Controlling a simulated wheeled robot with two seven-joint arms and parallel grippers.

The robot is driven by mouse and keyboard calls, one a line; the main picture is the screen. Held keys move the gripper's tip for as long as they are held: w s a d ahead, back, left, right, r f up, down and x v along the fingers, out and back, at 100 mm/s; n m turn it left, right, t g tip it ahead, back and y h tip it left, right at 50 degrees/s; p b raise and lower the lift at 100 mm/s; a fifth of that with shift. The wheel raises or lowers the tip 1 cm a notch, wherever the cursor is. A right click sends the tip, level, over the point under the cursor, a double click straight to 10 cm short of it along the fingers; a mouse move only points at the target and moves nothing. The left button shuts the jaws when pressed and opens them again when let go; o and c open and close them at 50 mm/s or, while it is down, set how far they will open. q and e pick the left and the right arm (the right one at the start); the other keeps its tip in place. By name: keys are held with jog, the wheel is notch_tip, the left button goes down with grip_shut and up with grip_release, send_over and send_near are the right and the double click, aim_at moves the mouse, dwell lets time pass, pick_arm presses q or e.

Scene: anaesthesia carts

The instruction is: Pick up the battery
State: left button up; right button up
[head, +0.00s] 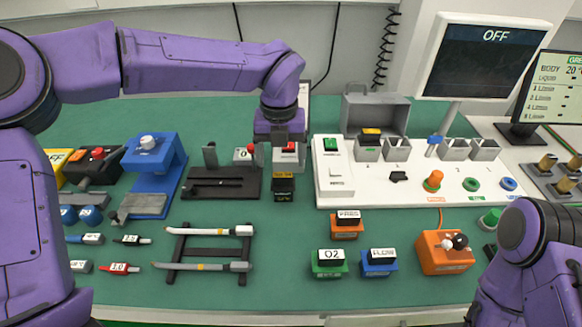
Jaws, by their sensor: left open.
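A small black block with a yellow band (283,187), which looks like the battery, stands on the green mat near the middle of the table. My left gripper (284,163) points down just above and behind this block, with its jaws open. The fingers are partly hidden, and I cannot tell whether they touch the block.
The white panel (420,190) with knobs stands right of the gripper. A black stand (222,184) and a blue device (152,170) are to the left. A black rack with two laryngoscope-like tools (207,254) lies in front. Labelled blocks, O2 (329,263) and FLOW (379,262), stand front right.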

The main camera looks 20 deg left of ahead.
aim_at(281, 174)
pick_arm(q)
jog(key=f, duration=0.4)
jog(key=shift+s+f, duration=0.25)
jog(key=shift+f, duration=0.15)
jog(key=f, duration=0.1)
jog(key=f+p, duration=0.1)
jog(key=f, duration=0.3)
jog(key=shift+d+f+p, duration=0.2)
jog(key=shift+d+p, duration=0.05)
jog(key=shift+p, duration=0.15)
jog(key=c, duration=0.7)
